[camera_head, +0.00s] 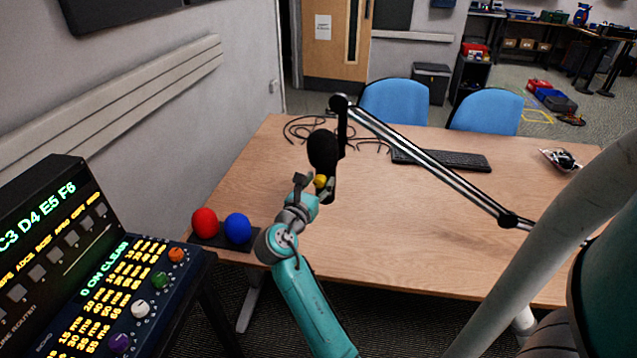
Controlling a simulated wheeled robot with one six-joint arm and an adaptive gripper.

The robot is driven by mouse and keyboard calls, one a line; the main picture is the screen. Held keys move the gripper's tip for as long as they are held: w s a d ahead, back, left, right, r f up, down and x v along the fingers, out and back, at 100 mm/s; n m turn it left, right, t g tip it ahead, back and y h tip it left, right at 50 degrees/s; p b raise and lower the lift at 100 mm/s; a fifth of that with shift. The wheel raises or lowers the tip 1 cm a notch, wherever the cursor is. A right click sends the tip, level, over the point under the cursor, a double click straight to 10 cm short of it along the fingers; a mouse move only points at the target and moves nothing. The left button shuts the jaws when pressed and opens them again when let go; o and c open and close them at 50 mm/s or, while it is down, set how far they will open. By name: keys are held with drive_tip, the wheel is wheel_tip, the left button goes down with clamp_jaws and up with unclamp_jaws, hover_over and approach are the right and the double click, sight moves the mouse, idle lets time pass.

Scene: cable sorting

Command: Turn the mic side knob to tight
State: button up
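A black microphone (323,150) hangs from a jointed boom arm (425,160) above the left part of the wooden table. The fingers look dark and small. I cannot tell whether they touch the knob or how far apart they are. Part of the mount behind the gripper is hidden.
A red ball (205,222) and a blue ball (238,228) sit on a dark base at the table's left edge. A control console (95,265) stands at left. A keyboard (440,160) and black cables (300,128) lie on the table (420,235). The table's centre is clear.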

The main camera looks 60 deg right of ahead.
clamp_jaws()
drive_tip(key=shift+m, duration=0.8)
drive_tip(key=shift+o, duration=2)
unclamp_jaws()
drive_tip(key=s+a, duration=0.2)
drive_tip(key=a, duration=1)
